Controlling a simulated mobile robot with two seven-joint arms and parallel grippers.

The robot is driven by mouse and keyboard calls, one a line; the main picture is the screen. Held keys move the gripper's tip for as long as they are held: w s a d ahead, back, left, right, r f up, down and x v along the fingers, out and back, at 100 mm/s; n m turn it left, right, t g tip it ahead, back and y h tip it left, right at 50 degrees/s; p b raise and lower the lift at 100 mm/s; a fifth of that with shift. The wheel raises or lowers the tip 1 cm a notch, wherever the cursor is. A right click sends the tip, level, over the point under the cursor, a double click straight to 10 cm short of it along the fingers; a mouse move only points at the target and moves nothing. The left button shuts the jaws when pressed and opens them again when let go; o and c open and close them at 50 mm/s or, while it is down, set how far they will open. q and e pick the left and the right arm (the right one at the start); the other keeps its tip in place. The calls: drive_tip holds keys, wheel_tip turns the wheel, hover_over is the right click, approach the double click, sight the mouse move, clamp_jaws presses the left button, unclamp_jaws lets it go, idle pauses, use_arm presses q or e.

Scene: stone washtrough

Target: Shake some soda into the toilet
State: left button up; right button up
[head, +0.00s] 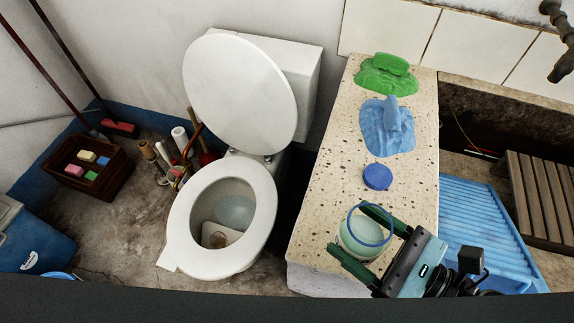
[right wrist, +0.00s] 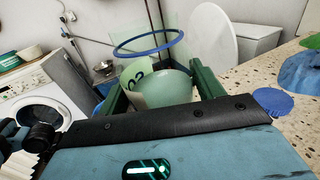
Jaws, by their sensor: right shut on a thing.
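The white toilet (head: 178,226) stands left of the stone counter, its lid (head: 238,92) raised and its seat down. The bowl is open, with water and a brown patch inside. A clear jar with a blue rim (head: 366,242) holds pale soda; it also shows in the right wrist view (right wrist: 165,88). My right gripper (head: 349,228) is shut on the jar, one green finger on each side, near the counter's front end. I cannot tell whether the jar touches the counter. A round blue lid (head: 377,177) lies apart on the counter. My left gripper is not in view.
A blue cloth (head: 387,128) and a green brush on a green cloth (head: 387,75) lie on the counter (head: 335,165). A blue ribbed tray (head: 480,225) is at the right. A wooden crate (head: 95,183) with sponges stands left. A washing machine (right wrist: 38,105) shows behind.

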drive_tip(key=w+d+r+m+t+h, duration=0.1)
drive_tip(key=w+d+m+t+h, duration=0.6)
drive_tip(key=w+d+m+h, duration=0.3)
drive_tip(key=w+d+h, duration=0.1)
drive_tip(key=w+h, duration=0.3)
drive_tip(key=shift+d, duration=0.2)
drive_tip(key=shift+a, duration=0.1)
